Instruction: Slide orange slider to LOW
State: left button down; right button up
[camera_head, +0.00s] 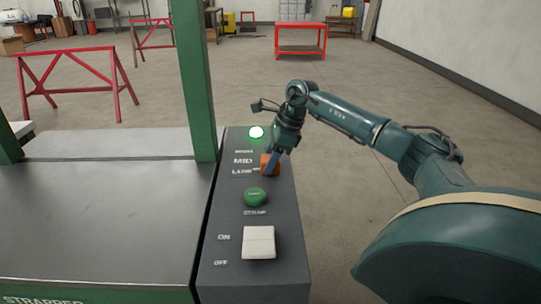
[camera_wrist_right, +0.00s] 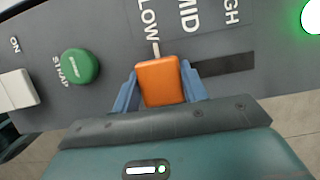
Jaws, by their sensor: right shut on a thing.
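The orange slider (camera_head: 266,160) sits on the grey control panel (camera_head: 290,215), beside the MID and LOW labels. In the right wrist view the orange slider (camera_wrist_right: 160,82) lies at the LOW end of its dark slot (camera_wrist_right: 225,64), close to the white tick by LOW. The slot shows empty toward HIGH. My right gripper (camera_head: 272,167) reaches down from the right; its blue fingers (camera_wrist_right: 161,92) are shut on the slider, one on each side. My left gripper is not in view.
A green strap button (camera_head: 255,197) and a white ON/OFF rocker (camera_head: 259,242) are on the panel nearer me. A lit green lamp (camera_head: 256,132) is at the far end. A green post (camera_head: 193,80) stands left of the panel. Floor to the right is open.

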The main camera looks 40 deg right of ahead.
jog(key=shift+s+a, duration=0.2)
jog(key=shift+f, duration=0.1)
jog(key=o, duration=1.4)
jog(key=shift+s, duration=0.1)
